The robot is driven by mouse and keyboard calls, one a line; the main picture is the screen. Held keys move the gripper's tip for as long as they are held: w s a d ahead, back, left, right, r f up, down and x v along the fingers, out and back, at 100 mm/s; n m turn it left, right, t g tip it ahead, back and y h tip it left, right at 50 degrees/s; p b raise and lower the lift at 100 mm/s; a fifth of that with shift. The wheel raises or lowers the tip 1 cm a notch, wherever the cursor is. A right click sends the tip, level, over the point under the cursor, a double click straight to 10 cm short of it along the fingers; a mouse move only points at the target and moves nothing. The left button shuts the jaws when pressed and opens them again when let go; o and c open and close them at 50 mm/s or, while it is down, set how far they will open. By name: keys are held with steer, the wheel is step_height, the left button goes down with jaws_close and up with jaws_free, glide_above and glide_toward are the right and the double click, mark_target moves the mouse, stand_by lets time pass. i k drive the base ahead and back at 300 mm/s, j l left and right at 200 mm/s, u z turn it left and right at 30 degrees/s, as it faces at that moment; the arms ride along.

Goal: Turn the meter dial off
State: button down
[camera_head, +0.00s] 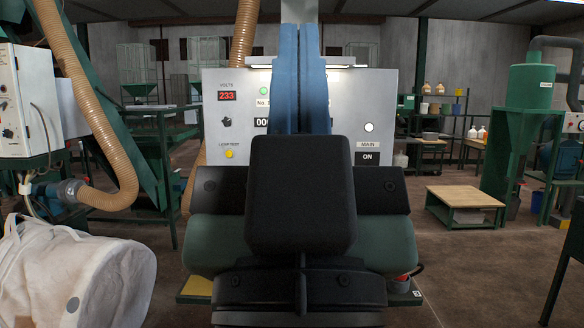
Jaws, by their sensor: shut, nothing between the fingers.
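A grey control panel (385,95) stands straight ahead. It has a red volts display (227,96) reading 233, a small black knob (227,121), a yellow lamp-test button (229,154), a green lamp (263,91) and a partly covered counter (261,122). On its right are a white round lamp (369,127) and a MAIN plate (367,158) reading ON. I cannot tell which control is the meter dial.
A white bulk bag (75,275) lies at the lower left. A ribbed tan hose (95,110) and a control box (15,95) are at the left. A low wooden table (464,196) and a green hopper (528,85) stand at the right. Brown floor shows between them.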

mark_target(226, 122)
steer(key=i+u, duration=0.15)
steer(key=i, duration=0.3)
steer(key=i+l+u, duration=0.15)
steer(key=i, duration=0.35)
steer(key=i+u, duration=0.15)
steer(key=i, duration=0.3)
steer(key=i+l+u, duration=0.15)
steer(key=i, duration=0.3)
